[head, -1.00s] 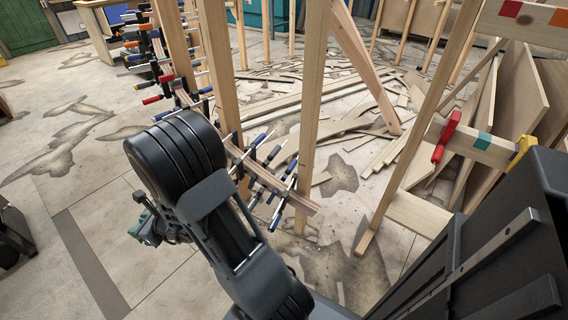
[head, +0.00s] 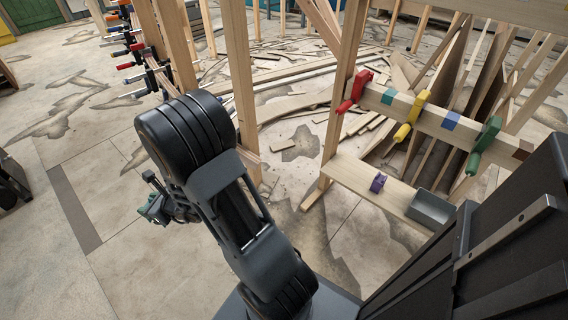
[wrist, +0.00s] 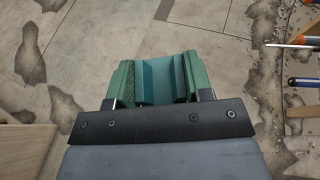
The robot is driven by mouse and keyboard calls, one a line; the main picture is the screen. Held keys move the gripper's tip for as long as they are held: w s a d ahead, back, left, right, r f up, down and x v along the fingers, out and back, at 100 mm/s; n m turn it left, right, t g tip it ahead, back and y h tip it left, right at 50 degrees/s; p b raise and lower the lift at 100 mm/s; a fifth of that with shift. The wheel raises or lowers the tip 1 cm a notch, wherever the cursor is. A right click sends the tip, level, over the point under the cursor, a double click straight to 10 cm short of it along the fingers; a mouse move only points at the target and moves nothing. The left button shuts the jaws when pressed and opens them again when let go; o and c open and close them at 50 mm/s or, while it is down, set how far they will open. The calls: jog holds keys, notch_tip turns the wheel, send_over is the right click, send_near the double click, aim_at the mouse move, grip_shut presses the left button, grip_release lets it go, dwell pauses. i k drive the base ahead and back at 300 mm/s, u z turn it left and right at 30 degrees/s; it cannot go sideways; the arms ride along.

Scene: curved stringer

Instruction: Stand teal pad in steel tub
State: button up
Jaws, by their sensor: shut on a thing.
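My gripper (wrist: 158,80) is shut on the teal pad (wrist: 160,77), a teal block between the green finger pads in the wrist view. In the head view my gripper (head: 152,207) is at the left, low over open floor, and the pad is too small to make out there. The steel tub (head: 432,210) is a small grey open box on the right end of a low wooden shelf (head: 345,172). It is far to the right of my gripper, apart from it, and its inside looks empty from here.
A purple piece (head: 378,183) sits on the shelf left of the tub. Above it, a rail (head: 425,118) carries a red clamp (head: 355,90), a yellow clamp (head: 411,115) and a green clamp (head: 486,145), with coloured patches. Wooden posts stand between.

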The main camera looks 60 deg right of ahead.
aim_at(418, 208)
jog(key=k, duration=1.25)
jog(key=z, duration=2.25)
jog(key=i, duration=0.5)
jog(key=z, duration=0.05)
